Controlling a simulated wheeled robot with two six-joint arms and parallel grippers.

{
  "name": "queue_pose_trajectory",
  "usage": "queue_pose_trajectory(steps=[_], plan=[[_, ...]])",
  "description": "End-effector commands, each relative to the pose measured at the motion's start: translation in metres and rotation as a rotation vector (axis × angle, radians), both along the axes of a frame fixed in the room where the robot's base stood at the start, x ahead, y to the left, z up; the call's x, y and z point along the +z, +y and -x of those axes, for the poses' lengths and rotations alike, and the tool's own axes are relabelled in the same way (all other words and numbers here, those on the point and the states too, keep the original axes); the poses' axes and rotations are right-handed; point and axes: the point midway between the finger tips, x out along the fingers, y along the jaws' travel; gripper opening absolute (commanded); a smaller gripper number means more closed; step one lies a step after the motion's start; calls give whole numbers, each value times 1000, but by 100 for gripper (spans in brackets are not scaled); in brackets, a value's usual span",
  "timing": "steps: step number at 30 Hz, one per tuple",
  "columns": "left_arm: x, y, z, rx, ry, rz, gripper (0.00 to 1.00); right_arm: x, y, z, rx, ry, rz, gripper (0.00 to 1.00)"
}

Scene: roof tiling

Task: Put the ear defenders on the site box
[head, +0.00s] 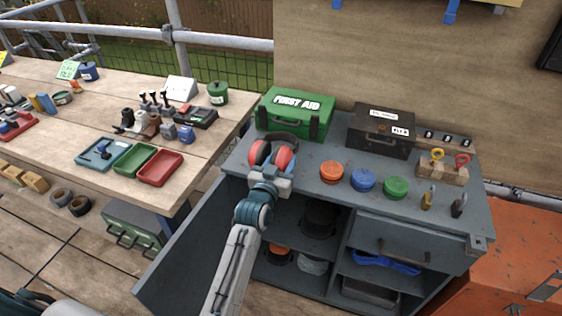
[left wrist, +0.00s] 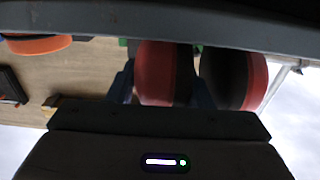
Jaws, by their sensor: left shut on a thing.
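The ear defenders have red and black cups (head: 284,158) and a dark headband; they are at the front left of the grey cabinet's top (head: 310,185). My left gripper (head: 272,178) is shut on one cup. In the left wrist view that red cup (left wrist: 163,72) sits between the blue fingers, with the other cup (left wrist: 247,80) beside it. A grey edge crosses that view and hides part of the cups. I cannot tell whether they touch the cabinet top. No label shows which thing is the site box. My right gripper is not in view.
A green first aid box (head: 295,113) and a dark case (head: 381,131) stand behind on the cabinet. Orange (head: 331,171), blue (head: 363,180) and green (head: 396,187) round items lie to the right. The cabinet's left door (head: 185,245) hangs open. An orange box (head: 515,260) stands at right.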

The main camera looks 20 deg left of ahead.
Motion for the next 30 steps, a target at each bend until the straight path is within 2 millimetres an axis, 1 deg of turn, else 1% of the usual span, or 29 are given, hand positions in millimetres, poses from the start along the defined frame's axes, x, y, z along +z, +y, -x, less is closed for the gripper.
queue_pose_trajectory(steps=[2,3,5,6,13,16,17,20,23,27,30], plan=[[-3,0,0,0,-1,-1,17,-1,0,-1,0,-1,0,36],[-3,0,0,0,0,0,52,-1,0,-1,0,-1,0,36],[-2,0,0,0,0,0,64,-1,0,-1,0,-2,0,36],[-2,0,0,0,0,0,68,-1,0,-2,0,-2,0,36],[-2,0,0,0,0,0,68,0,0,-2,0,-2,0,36],[2,0,0,0,-1,0,68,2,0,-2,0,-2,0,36],[0,0,3,0,0,0,68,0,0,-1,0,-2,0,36],[-2,1,17,0,0,0,68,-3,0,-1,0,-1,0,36],[-2,1,37,0,1,2,68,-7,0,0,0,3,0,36],[-2,3,69,0,1,1,68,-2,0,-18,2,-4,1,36],[-2,3,88,0,0,1,68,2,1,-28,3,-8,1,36]])
